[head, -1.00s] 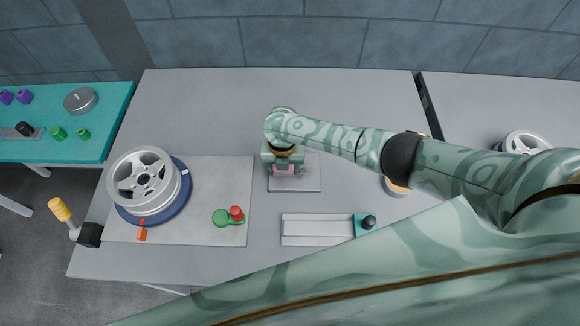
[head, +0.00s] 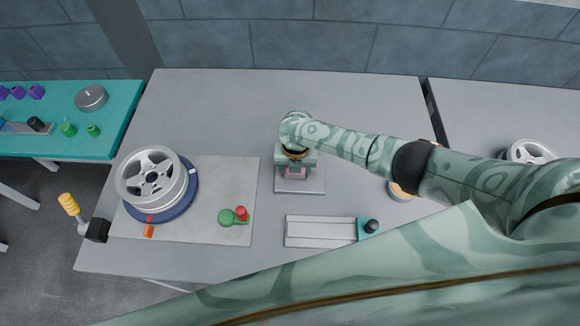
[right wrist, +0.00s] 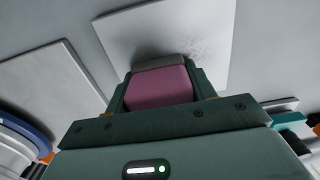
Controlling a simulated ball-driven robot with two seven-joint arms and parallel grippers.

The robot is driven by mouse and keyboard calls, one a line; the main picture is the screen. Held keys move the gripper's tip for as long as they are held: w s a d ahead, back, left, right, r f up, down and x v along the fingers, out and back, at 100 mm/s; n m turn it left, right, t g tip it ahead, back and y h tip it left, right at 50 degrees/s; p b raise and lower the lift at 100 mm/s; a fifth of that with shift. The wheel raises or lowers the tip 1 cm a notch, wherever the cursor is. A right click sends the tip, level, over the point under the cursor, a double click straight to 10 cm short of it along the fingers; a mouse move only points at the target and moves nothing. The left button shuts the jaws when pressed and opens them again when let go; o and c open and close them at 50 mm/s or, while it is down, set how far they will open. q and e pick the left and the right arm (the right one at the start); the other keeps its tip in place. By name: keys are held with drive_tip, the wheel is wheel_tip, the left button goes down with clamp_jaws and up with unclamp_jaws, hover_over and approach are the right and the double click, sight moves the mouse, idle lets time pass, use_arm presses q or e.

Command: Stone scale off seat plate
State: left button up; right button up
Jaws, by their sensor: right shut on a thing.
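The seat plate (head: 312,187) is a pale grey square plate lying on the grey table, in front of my right gripper. In the right wrist view, the plate (right wrist: 210,25) carries faint darker marks near the stone. My right gripper (head: 296,166) is shut on the stone (right wrist: 158,90), a pink block with a grey layer at its far end. My left gripper is not in view.
A silver wheel (head: 150,173) stands on a blue ring (head: 189,196) on a pale mat (head: 225,180). A green piece (head: 227,217) and a red knob (head: 241,212) lie right of it. A shallow tray (head: 320,231) lies in front of the plate. The table behind is clear.

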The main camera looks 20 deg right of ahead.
sight(319, 176)
drive_tip(key=d, duration=0.1)
drive_tip(key=s+d+p, duration=0.1)
drive_tip(key=shift+d+r, duration=0.1)
drive_tip(key=shift+d, duration=0.25)
drive_tip(key=shift+s+d+p, duration=0.3)
drive_tip(key=shift+s+d, duration=0.05)
drive_tip(key=shift+d, duration=0.45)
drive_tip(key=shift+s+d+p, duration=0.3)
drive_tip(key=shift+d, duration=0.45)
drive_tip(key=shift+s+d+f, duration=0.2)
drive_tip(key=shift+d+f, duration=0.05)
drive_tip(key=shift+d, duration=0.1)
wheel_tip(319, 176, up, 6)
drive_tip(key=p, duration=0.6)
drive_tip(key=shift+w, duration=0.15)
drive_tip(key=shift+r, duration=0.15)
wheel_tip(319, 176, up, 3)
drive_tip(key=p, duration=0.2)
drive_tip(key=shift+p, duration=0.4)
